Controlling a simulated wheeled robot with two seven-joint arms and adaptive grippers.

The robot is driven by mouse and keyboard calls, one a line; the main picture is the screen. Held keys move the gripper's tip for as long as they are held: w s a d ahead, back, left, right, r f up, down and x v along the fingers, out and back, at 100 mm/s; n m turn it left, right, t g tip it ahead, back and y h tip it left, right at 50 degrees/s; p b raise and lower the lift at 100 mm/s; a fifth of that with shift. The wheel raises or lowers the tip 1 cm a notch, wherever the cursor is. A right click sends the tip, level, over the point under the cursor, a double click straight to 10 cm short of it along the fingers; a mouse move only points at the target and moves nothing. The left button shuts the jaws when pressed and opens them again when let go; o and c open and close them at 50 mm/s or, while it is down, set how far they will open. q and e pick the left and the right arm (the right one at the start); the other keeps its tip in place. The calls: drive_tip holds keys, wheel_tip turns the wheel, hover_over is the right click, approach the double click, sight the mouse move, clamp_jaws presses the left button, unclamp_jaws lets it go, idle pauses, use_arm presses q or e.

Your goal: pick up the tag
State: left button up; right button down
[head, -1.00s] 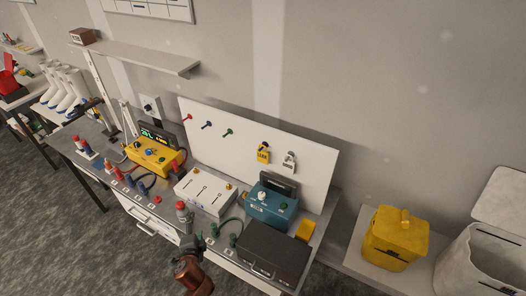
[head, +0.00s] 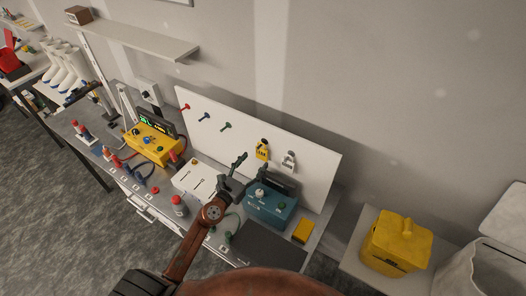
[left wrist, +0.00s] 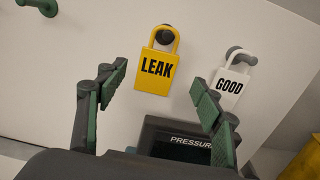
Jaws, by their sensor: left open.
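Two padlock-shaped tags hang side by side on pegs of the white board (head: 210,133). The yellow tag (head: 262,153) reads LEAK in the left wrist view (left wrist: 155,72). The white tag (head: 289,161) reads GOOD in the left wrist view (left wrist: 228,87). My left gripper (head: 250,172) is open and empty, in front of the board, below and a little left of the yellow tag in the head view. In the left wrist view its green-padded fingers (left wrist: 160,92) stand apart, with the yellow tag above and between them. My right gripper is not in view.
Below the tags stands a teal box (head: 271,207) with a dark display marked PRESSURE (left wrist: 190,140). More pegs (head: 225,127) stick out of the board to the left. A yellow instrument (head: 152,146) and a red-capped bottle (head: 179,205) stand on the bench. A shelf (head: 135,40) hangs above.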

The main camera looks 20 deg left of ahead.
sight(261, 152)
use_arm(q)
drive_tip(key=w, duration=0.4)
drive_tip(key=shift+w+d, duration=0.15)
drive_tip(key=shift+w, duration=0.4)
drive_tip(key=shift+f, duration=0.1)
drive_tip(key=c, duration=1)
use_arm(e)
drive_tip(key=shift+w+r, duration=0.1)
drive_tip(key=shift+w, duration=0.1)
use_arm(q)
drive_tip(key=shift+c, duration=0.2)
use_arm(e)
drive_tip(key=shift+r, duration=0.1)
